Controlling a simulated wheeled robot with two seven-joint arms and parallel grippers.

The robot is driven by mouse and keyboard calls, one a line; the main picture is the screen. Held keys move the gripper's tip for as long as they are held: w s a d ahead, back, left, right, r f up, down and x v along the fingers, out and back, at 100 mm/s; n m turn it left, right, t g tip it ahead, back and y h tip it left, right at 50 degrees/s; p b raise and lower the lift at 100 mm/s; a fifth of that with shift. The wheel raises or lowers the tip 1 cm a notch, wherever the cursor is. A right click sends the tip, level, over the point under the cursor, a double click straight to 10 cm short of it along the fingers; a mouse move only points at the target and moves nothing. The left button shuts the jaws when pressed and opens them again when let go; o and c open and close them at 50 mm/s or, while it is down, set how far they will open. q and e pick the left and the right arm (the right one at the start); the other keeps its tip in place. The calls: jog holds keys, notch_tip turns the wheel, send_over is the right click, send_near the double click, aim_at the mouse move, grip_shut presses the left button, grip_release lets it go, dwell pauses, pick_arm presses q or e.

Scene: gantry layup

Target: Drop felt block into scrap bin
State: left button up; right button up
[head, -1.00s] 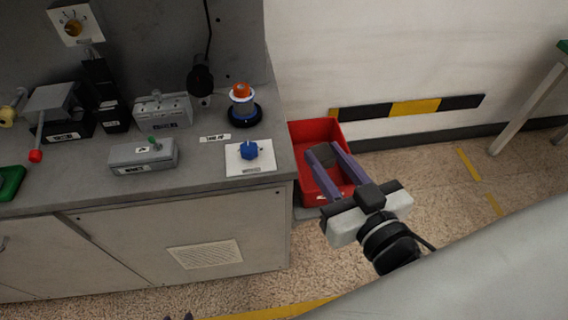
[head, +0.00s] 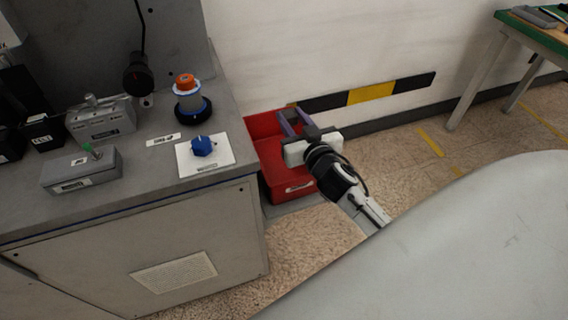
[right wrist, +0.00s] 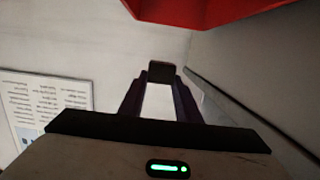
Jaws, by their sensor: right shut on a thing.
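The red scrap bin (head: 290,187) stands low beside the right end of the grey bench. Part of its red wall shows at the top of the right wrist view (right wrist: 205,8). My right gripper (head: 291,121) is shut on the dark grey felt block (head: 289,116), held at the tips of its purple fingers. The block also shows between the fingertips in the right wrist view (right wrist: 162,71). In the head view, the gripper overlaps the bin's far right part and hides some of it. I cannot tell the block's exact height above the bin. My left gripper is not in view.
The grey bench (head: 232,165) borders the bin on the left, with a blue knob (head: 203,146) and an orange-topped spool (head: 187,95) near its edge. The wall is behind the bin. A green-topped table (head: 505,32) stands far right; floor between is clear.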

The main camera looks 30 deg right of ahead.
jog(key=shift+f+b, duration=1.15)
jog(key=shift+f, duration=0.5)
jog(key=o, duration=1.1)
jog(key=shift+s, duration=0.1)
jog(key=v, duration=1)
jog(key=shift+s, duration=0.15)
